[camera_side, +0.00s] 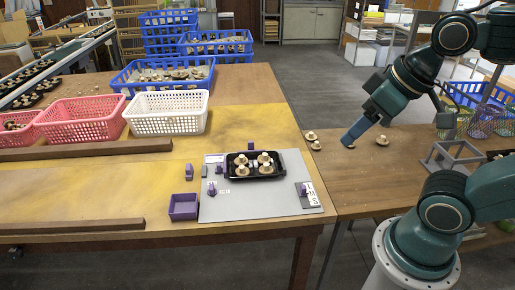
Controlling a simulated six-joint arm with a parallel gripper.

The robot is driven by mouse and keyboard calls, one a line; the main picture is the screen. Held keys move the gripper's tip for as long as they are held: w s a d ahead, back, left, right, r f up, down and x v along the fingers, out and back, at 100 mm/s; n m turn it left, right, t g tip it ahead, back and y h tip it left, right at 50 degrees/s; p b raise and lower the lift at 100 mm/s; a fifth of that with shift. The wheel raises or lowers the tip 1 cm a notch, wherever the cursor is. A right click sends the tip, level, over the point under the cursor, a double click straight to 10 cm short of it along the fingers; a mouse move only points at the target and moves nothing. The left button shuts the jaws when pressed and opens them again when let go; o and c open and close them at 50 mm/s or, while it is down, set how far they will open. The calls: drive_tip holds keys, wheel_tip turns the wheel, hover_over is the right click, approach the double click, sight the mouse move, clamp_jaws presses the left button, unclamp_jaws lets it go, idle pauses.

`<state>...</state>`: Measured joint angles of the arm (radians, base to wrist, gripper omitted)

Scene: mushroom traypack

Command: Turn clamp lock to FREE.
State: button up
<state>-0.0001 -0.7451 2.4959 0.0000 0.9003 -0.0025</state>
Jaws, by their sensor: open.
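A grey board (255,205) lies on the yellow-brown table and carries a black tray (232,177) with several mushrooms in it. Small purple fittings stand around the tray: one at the left front (211,188) beside a small label, one at the tray's left (221,169), one behind it (250,145), and one at the right (302,188) beside a lettered white plate (311,194). Which fitting is the clamp lock, and its setting, cannot be read. My gripper (347,143) is open over the right-hand table, apart from the board; its fingertips are small in view.
Loose mushrooms (382,141) lie near my gripper. A purple open box (183,207) sits left of the board. White (167,113) and pink baskets (82,119) and wooden rails (85,149) occupy the left table. A grey stand (452,158) is at right.

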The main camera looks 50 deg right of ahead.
drive_tip(key=w, duration=0.1)
drive_tip(key=n+g, duration=0.6)
drive_tip(key=n, duration=0.3)
hover_over(212, 186)
wheel_tip(212, 186, down, 22)
drive_tip(key=shift+r, duration=0.2)
drive_tip(key=shift+d+f, duration=0.1)
wheel_tip(212, 186, down, 14)
drive_tip(key=shift+w+r, duration=0.1)
drive_tip(key=shift+r, duration=0.15)
